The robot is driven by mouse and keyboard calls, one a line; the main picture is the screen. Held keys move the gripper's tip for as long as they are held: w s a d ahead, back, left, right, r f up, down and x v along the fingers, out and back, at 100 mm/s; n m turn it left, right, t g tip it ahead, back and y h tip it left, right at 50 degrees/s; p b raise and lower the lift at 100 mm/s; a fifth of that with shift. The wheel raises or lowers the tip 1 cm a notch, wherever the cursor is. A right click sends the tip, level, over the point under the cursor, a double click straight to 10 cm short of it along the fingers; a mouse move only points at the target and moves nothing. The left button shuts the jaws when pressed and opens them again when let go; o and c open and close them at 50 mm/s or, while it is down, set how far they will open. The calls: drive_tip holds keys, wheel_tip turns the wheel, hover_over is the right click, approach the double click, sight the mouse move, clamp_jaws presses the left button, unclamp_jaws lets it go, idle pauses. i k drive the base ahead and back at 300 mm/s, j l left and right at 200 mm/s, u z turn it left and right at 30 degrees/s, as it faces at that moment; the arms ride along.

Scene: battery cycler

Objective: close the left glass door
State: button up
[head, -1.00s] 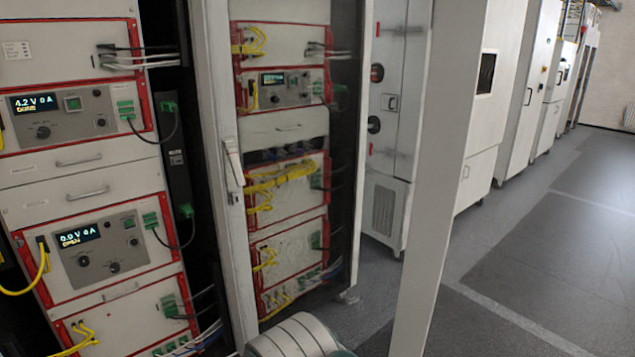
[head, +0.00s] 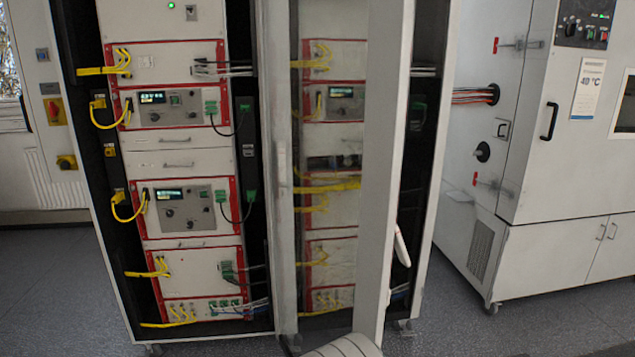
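The battery cycler cabinet stands upright in front of me in the head view. Its left bay (head: 187,160) is uncovered, with red-edged instruments and yellow cables in plain sight. A glass door (head: 388,150) with a pale frame stands swung out towards me, right of this bay, seen at a steep angle. A white handle (head: 401,245) sits on its frame's right side. More instruments show dimly through the glass (head: 330,215). A rounded grey-white part of my own arm shows at the bottom edge, close to the door's foot. My gripper's fingers are not visible.
A cabinet post (head: 276,130) stands between the bays. A white test chamber (head: 560,140) stands to the right, with a floor gap before it. A wall panel with a red switch (head: 55,111) is at the left. Grey floor (head: 65,290) is clear at the front left.

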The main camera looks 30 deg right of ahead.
sight(390, 29)
drive_tip(key=l+u, duration=0.15)
drive_tip(key=l, duration=0.3)
drive_tip(key=l+u, duration=0.15)
drive_tip(key=l, duration=0.35)
drive_tip(key=k+l+u, duration=0.1)
drive_tip(key=l, duration=0.3)
drive_tip(key=k+l+u, duration=0.15)
drive_tip(key=l, duration=0.3)
drive_tip(key=k+l+u, duration=0.15)
drive_tip(key=l, duration=0.3)
drive_tip(key=i+l, duration=0.1)
drive_tip(key=l, duration=0.35)
drive_tip(key=i+l, duration=0.15)
drive_tip(key=l, duration=0.25)
drive_tip(key=i+j+z, duration=0.15)
drive_tip(key=i+j, duration=0.05)
drive_tip(key=j, duration=0.05)
